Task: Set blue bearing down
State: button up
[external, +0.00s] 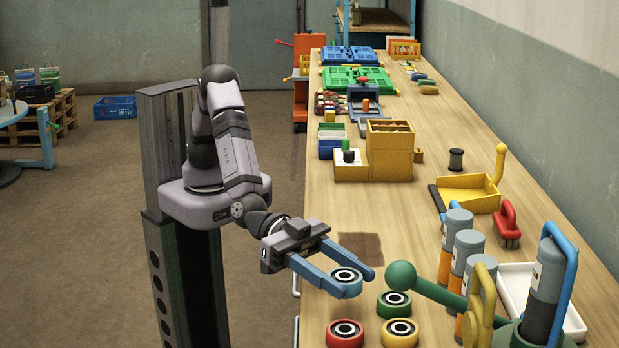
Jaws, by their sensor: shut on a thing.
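The blue bearing (346,283) is a blue ring with a black and white centre. My gripper (352,280) is shut on it, with one blue finger on each side. The bearing appears to be held above the near left part of the wooden bench (408,200). A dark shadow lies on the bench just behind the fingers. A green bearing (394,304), a red bearing (345,334) and a yellow bearing (400,332) lie on the bench in front and to the right. Whether the blue bearing touches anything below cannot be told from this view.
A green ball-ended bar (401,276) reaches close to the gripper's right side. Several grey and orange cylinders (455,230) and a white tray (515,285) stand to the right. A yellow block unit (385,160) stands farther back. The bench between is mostly clear.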

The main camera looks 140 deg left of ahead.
aim_at(342, 312)
jog(key=shift+f, duration=2.25)
jog(key=shift+f, duration=0.2)
jog(key=o, duration=1.3)
jog(key=shift+s, duration=0.1)
jog(key=shift+o, duration=0.6)
jog(key=shift+s+r+b, duration=0.2)
jog(key=shift+s+b, duration=0.2)
jog(key=shift+s, duration=1.4)
jog(key=shift+s+r+b, duration=0.15)
jog(key=shift+s+b, duration=0.2)
jog(key=shift+s, duration=1.45)
